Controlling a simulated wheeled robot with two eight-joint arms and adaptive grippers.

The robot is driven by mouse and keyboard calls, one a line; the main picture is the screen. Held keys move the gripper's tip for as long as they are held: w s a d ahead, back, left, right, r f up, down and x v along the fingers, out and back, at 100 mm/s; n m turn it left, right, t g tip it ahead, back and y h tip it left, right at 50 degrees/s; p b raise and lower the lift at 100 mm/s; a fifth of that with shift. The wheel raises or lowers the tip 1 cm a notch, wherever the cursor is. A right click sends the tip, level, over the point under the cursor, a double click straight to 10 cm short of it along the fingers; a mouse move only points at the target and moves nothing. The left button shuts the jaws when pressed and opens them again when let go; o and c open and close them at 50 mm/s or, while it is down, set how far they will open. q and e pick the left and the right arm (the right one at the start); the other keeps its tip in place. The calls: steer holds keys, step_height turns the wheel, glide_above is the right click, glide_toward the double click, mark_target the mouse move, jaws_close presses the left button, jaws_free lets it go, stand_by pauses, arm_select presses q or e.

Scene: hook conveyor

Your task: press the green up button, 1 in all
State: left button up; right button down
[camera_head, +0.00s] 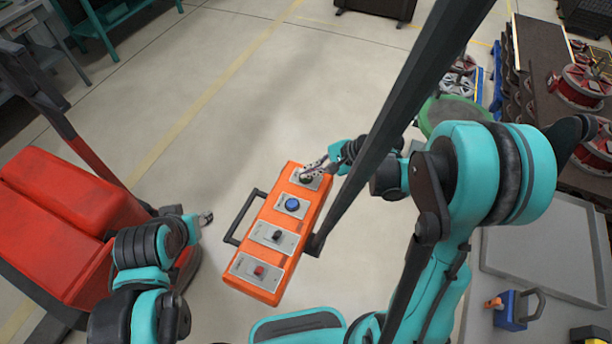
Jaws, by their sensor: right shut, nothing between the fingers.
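An orange control box (258,220) stands in the middle of the view, tilted, with a row of grey plates. The top plate (313,183) bears a small green button (306,178), partly hidden by my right gripper. My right gripper (308,173) comes in from the right with its fingers shut and empty. Its tips are over the top plate, at or very close to the button; I cannot tell if they touch it. My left gripper (206,217) is at the left of the box, apart from it; its fingers are too small to read.
Lower plates carry a blue button (292,204), a black switch (277,235) and a red button (259,271). A dark handle (243,216) juts from the box's left side. A dark post crosses at right. A red machine (70,210) stands left, a grey tray (545,240) right.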

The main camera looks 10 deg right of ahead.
steer(key=shift+f, duration=0.15)
stand_by(0.4)
steer(key=shift+r+p, duration=0.45)
steer(key=shift+r, duration=0.4)
steer(key=shift+r+p, duration=1.85)
steer(key=shift+r, duration=0.75)
steer(key=shift+f, duration=0.15)
